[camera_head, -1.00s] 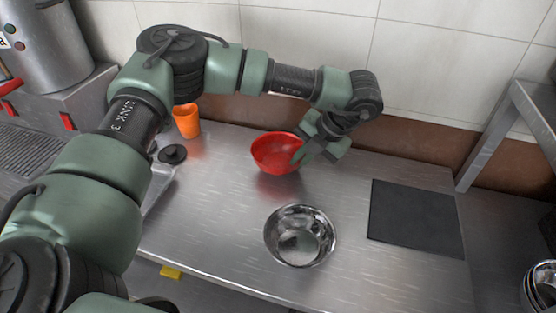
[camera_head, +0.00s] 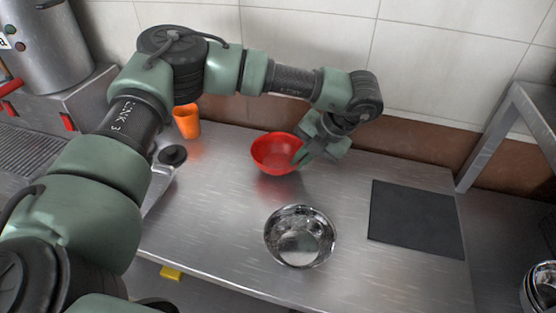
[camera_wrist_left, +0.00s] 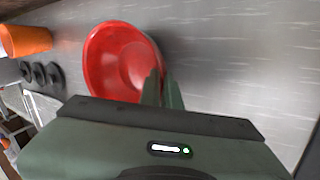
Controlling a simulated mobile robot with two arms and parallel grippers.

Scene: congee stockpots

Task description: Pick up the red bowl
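The red bowl (camera_head: 268,153) stands upright near the back of the steel counter. My left gripper (camera_head: 302,157) is at its right rim. In the left wrist view, the two fingers (camera_wrist_left: 163,90) are close together at the edge of the red bowl (camera_wrist_left: 112,65), one on the inner side and one on the outer side, with the rim between them. The fingertips are partly hidden by the rim and the gripper body. I cannot tell whether the bowl's base touches the counter. My right gripper is not in view.
A shiny metal bowl (camera_head: 300,236) stands in front of the red bowl. A black mat (camera_head: 415,219) lies at the right. An orange cup (camera_head: 187,121) stands at the left back, near a black round piece (camera_head: 172,156). The counter (camera_head: 215,218) between these is clear.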

